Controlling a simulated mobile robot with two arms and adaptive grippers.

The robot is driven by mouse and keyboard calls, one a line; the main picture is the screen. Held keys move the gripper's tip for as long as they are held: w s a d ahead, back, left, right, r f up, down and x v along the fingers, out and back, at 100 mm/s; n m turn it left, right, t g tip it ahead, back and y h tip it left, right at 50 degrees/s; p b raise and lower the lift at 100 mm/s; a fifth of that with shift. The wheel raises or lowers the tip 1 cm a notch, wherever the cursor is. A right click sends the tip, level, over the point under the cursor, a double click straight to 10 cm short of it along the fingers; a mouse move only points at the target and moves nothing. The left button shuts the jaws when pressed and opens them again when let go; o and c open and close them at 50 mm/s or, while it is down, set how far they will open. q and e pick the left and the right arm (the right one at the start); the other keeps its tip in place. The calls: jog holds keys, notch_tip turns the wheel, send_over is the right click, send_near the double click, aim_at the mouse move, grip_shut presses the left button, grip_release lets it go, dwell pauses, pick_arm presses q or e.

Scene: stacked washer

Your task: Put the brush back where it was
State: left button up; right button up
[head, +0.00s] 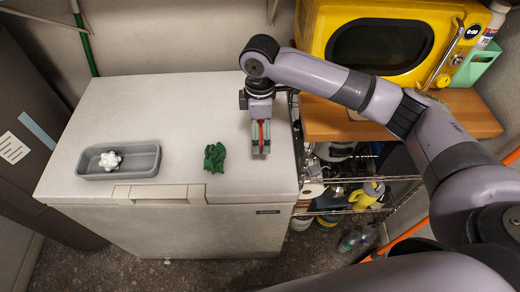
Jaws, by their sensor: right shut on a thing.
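My right gripper (260,140) points down over the right part of the white chest's lid (190,105). It is shut on a narrow orange-red thing that looks like the brush (261,129). Only a thin strip of it shows between the fingers, and the rest is hidden. I cannot tell whether its lower end touches the lid. My left gripper is not in view.
A grey tray (93,174) holding a white knobby thing (110,161) stands at the lid's left. A crumpled green thing (214,157) lies left of my right gripper. A yellow microwave (335,25) stands on a wooden shelf top (325,125) at the right.

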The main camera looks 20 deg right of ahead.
aim_at(260, 160)
notch_tip(260, 160, down, 10)
jog(key=shift+f+p, duration=0.1)
jog(key=shift+p, duration=0.55)
jog(key=o, duration=0.7)
jog(key=shift+o, duration=0.2)
notch_tip(260, 160, up, 12)
jog(key=b, duration=0.2)
jog(key=shift+b, duration=0.35)
jog(key=shift+s+a, duration=0.1)
jog(key=shift+a, duration=0.05)
